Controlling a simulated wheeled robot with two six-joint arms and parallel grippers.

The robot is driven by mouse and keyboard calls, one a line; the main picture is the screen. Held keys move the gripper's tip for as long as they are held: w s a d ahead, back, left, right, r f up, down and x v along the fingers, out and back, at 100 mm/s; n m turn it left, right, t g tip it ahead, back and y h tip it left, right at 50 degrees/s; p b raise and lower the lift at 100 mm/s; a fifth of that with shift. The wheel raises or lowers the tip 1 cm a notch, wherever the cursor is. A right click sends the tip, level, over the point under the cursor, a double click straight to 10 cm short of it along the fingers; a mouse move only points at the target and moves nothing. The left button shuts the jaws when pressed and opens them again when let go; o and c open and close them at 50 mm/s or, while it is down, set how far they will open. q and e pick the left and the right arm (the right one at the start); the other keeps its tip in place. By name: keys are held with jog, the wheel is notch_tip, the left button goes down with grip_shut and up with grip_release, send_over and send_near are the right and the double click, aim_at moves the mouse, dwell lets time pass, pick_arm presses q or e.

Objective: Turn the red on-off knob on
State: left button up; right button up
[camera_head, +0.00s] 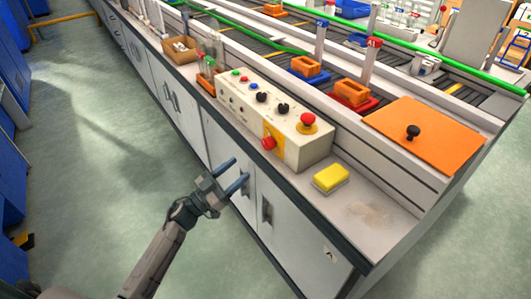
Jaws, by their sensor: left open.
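A pale control box (310,150) stands on the bench. A red knob (268,142) sits on a yellow plate on its front face. A larger red mushroom button (308,121) is on its top at the right end. My left gripper (240,169) is open and empty, in front of the cabinet doors, below and left of the red knob in the picture and apart from it. The knob's exact turn angle is too small to tell. My right gripper is not in view.
A yellow sponge (330,178) lies on the bench right of the box. A small rack with tubes (207,77) and a brown box (181,49) stand to the left. An orange board with a black knob (428,133) lies behind.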

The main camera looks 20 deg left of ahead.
aim_at(265, 146)
pick_arm(q)
jog(key=p+x, duration=0.1)
jog(key=x, duration=0.9)
jog(key=shift+w, duration=0.1)
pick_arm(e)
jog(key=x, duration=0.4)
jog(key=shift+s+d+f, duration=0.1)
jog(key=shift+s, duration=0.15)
pick_arm(q)
jog(key=c, duration=1)
